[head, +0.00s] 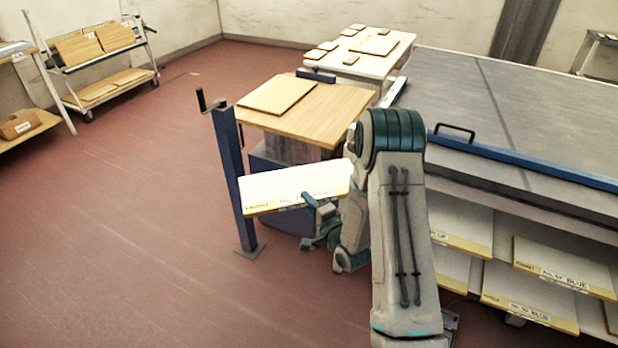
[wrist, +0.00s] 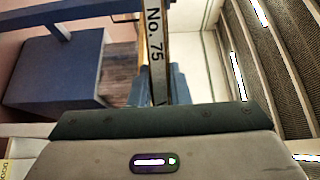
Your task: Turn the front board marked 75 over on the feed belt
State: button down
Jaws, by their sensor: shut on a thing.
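The board marked 75 (head: 290,186) is in my gripper (head: 318,208), in front of the wood-topped stand. In the head view its broad pale face points up, with a labelled strip along its near edge. The wrist view shows the board edge-on, with "No. 75" readable on its edge (wrist: 155,45). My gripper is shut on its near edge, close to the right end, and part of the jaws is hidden. The board appears clear of the stand top (head: 335,112). Another flat board (head: 277,95) lies on that top. I cannot tell for certain which surface is the feed belt.
A blue post with a crank (head: 230,175) stands just left of the held board. A large grey-topped unit (head: 520,120) with shelves of labelled boards (head: 530,297) is at right. A table with several small boards (head: 400,52) stands behind. The red floor at left is open.

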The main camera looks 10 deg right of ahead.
notch_tip(320, 180, up, 7)
jog(key=s+a+n+h+b, duration=0.1)
jog(key=s+n+h+b, duration=0.1)
jog(key=n+b, duration=3.2)
jog(key=b, duration=0.9)
jog(key=shift+r+t, duration=0.2)
jog(key=shift+t, duration=0.2)
jog(key=shift+a+r, duration=0.1)
